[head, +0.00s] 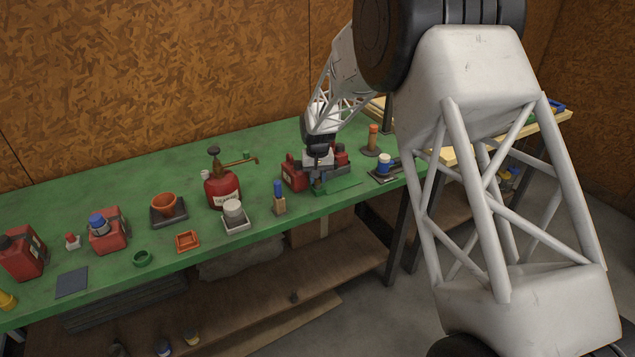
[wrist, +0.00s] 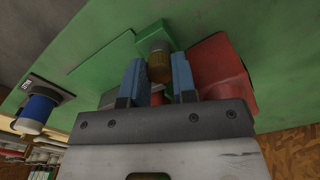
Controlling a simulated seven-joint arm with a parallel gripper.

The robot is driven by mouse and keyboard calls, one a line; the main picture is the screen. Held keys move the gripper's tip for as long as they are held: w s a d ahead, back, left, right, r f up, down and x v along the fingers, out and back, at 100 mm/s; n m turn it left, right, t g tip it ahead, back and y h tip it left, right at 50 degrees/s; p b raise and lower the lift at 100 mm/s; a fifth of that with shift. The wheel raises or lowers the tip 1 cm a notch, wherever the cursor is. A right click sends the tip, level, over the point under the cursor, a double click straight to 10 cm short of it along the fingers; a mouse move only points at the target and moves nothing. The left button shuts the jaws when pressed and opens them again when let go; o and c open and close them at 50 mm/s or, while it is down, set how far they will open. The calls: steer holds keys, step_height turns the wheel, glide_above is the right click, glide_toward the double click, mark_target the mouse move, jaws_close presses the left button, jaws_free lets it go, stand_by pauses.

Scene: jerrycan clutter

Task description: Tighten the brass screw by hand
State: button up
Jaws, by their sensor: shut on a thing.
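The brass screw (wrist: 159,62) shows in the wrist view as a short brownish-gold cylinder between the two blue fingers of my gripper (wrist: 156,70). The fingers are shut on its sides. Just beyond it is a green block (wrist: 151,34) on a flat green plate (wrist: 103,62). In the head view my gripper (head: 318,162) is low over the green fixture (head: 338,187), beside a red can (head: 294,173). The brass screw is hidden there by my gripper and wrist. How far it is threaded in cannot be told.
A red body (wrist: 215,70) stands close to the fingers in the wrist view. A blue-and-white cylinder (head: 384,160) and an orange-topped post (head: 373,138) stand right of my gripper. A blue-handled tool (head: 279,197) stands left. The green bench (head: 110,178) holds more cans and trays further left.

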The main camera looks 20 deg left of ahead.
steer(key=shift+f, duration=0.1)
stand_by(0.3)
steer(key=m, duration=0.4)
steer(key=shift+m, duration=0.4)
steer(key=shift+f+m, duration=0.15)
steer(key=shift+m, duration=0.25)
steer(key=m, duration=0.2)
steer(key=shift+s+d+m, duration=0.1)
steer(key=shift+m, duration=1.1)
jaws_close()
steer(key=o, duration=0.5)
jaws_free()
